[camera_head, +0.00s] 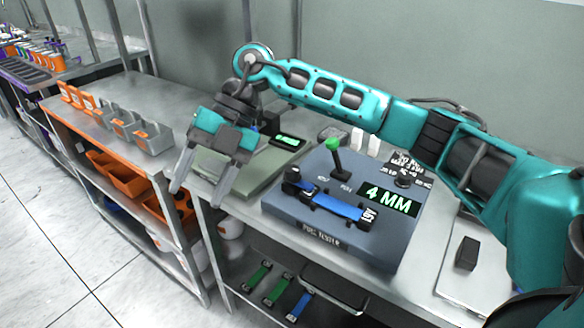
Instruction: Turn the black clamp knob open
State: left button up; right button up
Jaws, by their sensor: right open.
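The pull tester (300,222) is a blue-grey box on the metal bench. A blue webbing strip (338,205) lies across its top between dark end clamps. A black knob-like part (292,174) stands at the strip's left end, and a black round knob (403,181) sits near the back right; I cannot tell which is the clamp knob or how far either is turned. A lever with a green top (333,146) stands upright behind the strip. My right gripper (197,196) is open and empty, left of the tester, fingers pointing down, apart from both knobs. My left gripper is out of view.
A grey-green device (262,165) with a small display sits behind my right gripper. A green "4 MM" display (388,201) is on the tester. Green and blue strips (279,287) lie on the shelf below. Orange and grey bins (142,136) stand left. A pale plate (468,268) lies right.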

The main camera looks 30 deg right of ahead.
jog(key=w+d+r+m+t+h, duration=0.1)
jog(key=d+h, duration=0.1)
jog(key=d, duration=0.3)
jog(key=w+d+r+m+t+h, duration=0.1)
jog(key=w+d+r+h, duration=0.1)
jog(key=d, duration=0.3)
jog(key=m+h+b, duration=0.1)
jog(key=m+h, duration=0.2)
jog(key=h, duration=0.1)
send_near(292, 168)
notch_tip(292, 168, down, 8)
jog(key=shift+s+r+b, duration=0.1)
jog(key=shift+s+b, duration=0.1)
jog(key=shift+b, duration=0.45)
jog(key=shift+f, duration=0.45)
jog(key=c, duration=1)
